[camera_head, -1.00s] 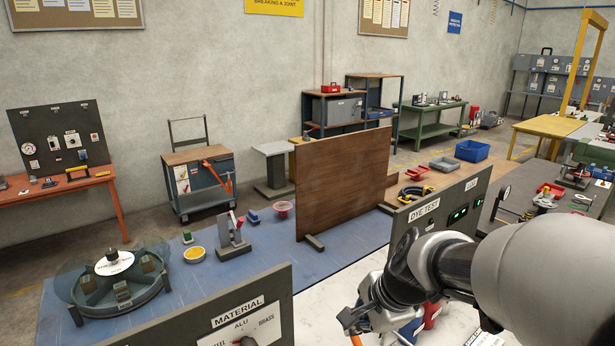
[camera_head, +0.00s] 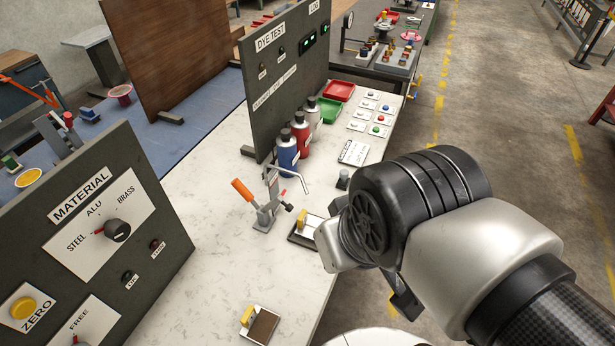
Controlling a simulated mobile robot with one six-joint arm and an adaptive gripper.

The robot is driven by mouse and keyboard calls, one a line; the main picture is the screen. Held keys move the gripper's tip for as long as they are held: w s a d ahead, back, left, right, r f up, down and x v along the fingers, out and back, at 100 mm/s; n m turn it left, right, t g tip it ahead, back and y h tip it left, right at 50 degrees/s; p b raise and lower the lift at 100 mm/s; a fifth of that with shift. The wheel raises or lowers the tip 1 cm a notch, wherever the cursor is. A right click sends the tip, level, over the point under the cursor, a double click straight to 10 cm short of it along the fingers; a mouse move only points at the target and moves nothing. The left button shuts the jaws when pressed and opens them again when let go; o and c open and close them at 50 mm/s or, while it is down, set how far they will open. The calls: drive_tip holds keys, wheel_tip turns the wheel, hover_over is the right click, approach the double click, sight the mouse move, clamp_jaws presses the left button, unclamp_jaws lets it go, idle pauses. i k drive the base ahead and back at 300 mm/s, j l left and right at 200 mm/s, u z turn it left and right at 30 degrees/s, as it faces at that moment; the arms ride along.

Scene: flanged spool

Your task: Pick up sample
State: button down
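No label marks the sample. A small brown plate with a yellow block (camera_head: 262,326) lies on the white table near its front edge. A second yellow block (camera_head: 303,222) sits on a dark base beside a toggle clamp with an orange handle (camera_head: 243,191); my arm partly covers that base. My arm reaches in from the lower right above the table's right edge. Only a dark part of my gripper (camera_head: 404,299) shows below the wrist, to the right of both yellow blocks. Its fingers are mostly hidden, so I cannot tell their opening.
Blue, red and pale bottles (camera_head: 301,132) stand before the dye test panel (camera_head: 285,75). Green and red trays (camera_head: 338,91) and several small cards lie behind. The material panel (camera_head: 95,235) rises at left.

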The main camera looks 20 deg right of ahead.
sight(306, 224)
drive_tip(key=z, duration=0.25)
drive_tip(key=i+l+u, duration=0.15)
drive_tip(key=l, duration=0.15)
drive_tip(key=i+l+u, duration=0.3)
drive_tip(key=l, duration=0.3)
drive_tip(key=i+l+u, duration=0.2)
drive_tip(key=k+l, duration=0.1)
